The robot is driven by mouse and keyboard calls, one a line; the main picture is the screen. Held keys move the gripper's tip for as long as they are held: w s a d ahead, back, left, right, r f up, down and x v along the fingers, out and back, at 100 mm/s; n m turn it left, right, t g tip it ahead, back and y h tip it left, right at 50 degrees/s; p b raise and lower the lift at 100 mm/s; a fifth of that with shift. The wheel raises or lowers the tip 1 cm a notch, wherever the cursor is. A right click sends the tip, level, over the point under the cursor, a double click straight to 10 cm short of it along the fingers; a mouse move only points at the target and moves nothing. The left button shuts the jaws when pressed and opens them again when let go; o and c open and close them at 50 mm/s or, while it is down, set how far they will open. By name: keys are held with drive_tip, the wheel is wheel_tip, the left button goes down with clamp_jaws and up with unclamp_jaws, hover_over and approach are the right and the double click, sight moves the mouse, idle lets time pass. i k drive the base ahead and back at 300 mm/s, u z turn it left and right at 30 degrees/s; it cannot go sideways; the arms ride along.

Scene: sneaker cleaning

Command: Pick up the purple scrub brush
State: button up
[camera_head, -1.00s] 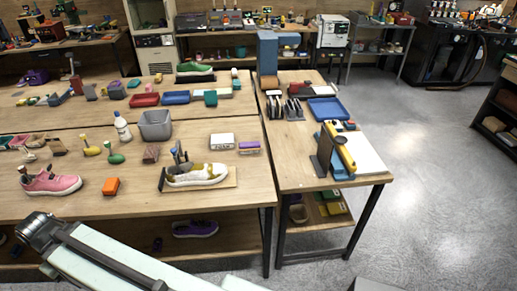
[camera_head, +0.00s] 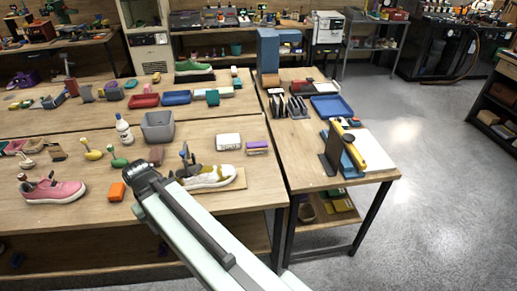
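A small purple block with a pale band, which looks like the purple scrub brush (camera_head: 257,148), lies on the wooden table near its right end. It sits just right of a white block, and nothing covers it. My arm reaches up from the bottom of the view, and its dark joint is over the table's front part, left of the white sneaker. The brush is to the right of and beyond that joint, clear of the arm. My gripper's fingers do not show.
The white sneaker (camera_head: 208,178) on a board is partly hidden by my arm. An orange block (camera_head: 116,191) and a pink sneaker (camera_head: 52,190) are to the left. A grey bin (camera_head: 157,127) stands behind. A side table (camera_head: 310,168) adjoins on the right; open floor lies beyond.

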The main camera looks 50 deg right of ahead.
sight(253, 148)
drive_tip(key=z, duration=0.1)
drive_tip(key=i, duration=1)
drive_tip(key=u, duration=0.1)
